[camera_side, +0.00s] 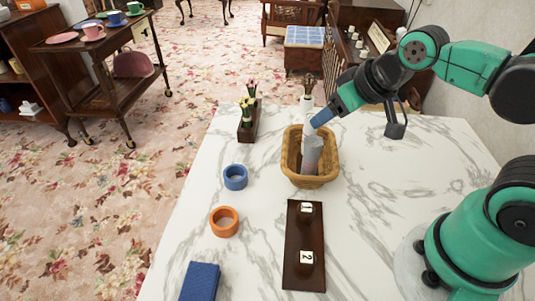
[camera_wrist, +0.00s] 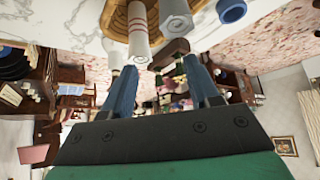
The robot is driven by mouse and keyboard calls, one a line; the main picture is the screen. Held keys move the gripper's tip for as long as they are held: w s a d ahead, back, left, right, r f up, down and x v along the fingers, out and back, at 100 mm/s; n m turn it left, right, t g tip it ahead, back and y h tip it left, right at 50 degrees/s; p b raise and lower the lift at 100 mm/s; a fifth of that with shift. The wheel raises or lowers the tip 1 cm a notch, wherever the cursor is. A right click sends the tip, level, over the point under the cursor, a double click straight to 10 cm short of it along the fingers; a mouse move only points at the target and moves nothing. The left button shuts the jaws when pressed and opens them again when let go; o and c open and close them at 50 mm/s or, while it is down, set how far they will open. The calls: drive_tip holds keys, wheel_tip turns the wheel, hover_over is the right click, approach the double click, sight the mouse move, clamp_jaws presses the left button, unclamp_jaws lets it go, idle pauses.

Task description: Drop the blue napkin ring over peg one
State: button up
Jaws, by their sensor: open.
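The blue napkin ring (camera_side: 235,177) lies flat on the marble table, left of the basket; it also shows at the top of the wrist view (camera_wrist: 232,10). The dark wooden peg board (camera_side: 292,232) lies in front of the basket. Peg one (camera_side: 306,217), labelled 1, is at its far end and bare; peg two (camera_side: 306,270), labelled 2, is nearer and bare. My gripper (camera_side: 312,125) is open above the back of the basket, apart from the blue ring. In the wrist view its two blue fingers (camera_wrist: 160,70) are spread, with nothing clearly held.
The wicker basket (camera_side: 287,160) holds rolled napkins, one grey (camera_side: 312,155). An orange napkin ring (camera_side: 224,222) and a folded blue cloth (camera_side: 199,282) lie at the left front. A planter (camera_side: 247,124) stands behind. The table right of the peg board is clear.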

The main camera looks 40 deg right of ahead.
drive_tip(key=o, duration=0.6)
